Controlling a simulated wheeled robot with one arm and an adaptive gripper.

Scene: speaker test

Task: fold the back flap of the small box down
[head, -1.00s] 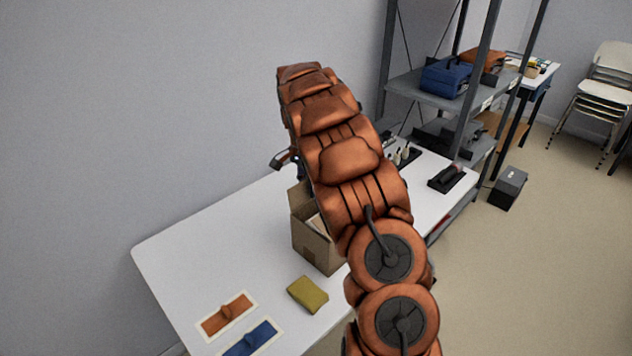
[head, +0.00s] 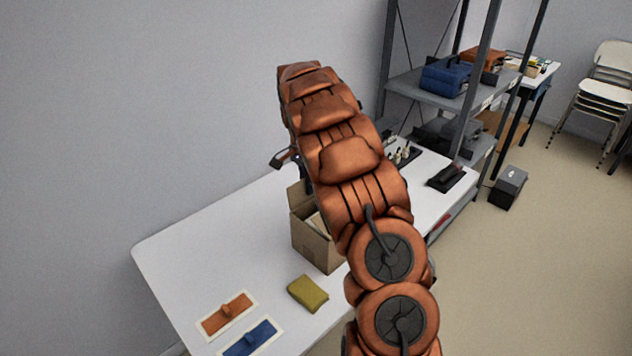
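The small brown cardboard box (head: 315,244) stands on the white table (head: 215,238), partly covered by my orange arm. Its left side stands up and something pale shows inside. The back of the box and its back flap are hidden behind the arm, so I cannot tell how the flap stands. My gripper (head: 282,159) shows only as a small dark part past the left edge of the arm, above and behind the box. Its fingers are not clear enough to tell whether they are open or shut.
A yellow-green cloth or sponge (head: 308,293) lies in front of the box. An orange piece (head: 226,315) and a blue piece (head: 250,338) lie on white-edged mats at the front left. A black holder (head: 446,178) is at the right end. The table's left part is clear.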

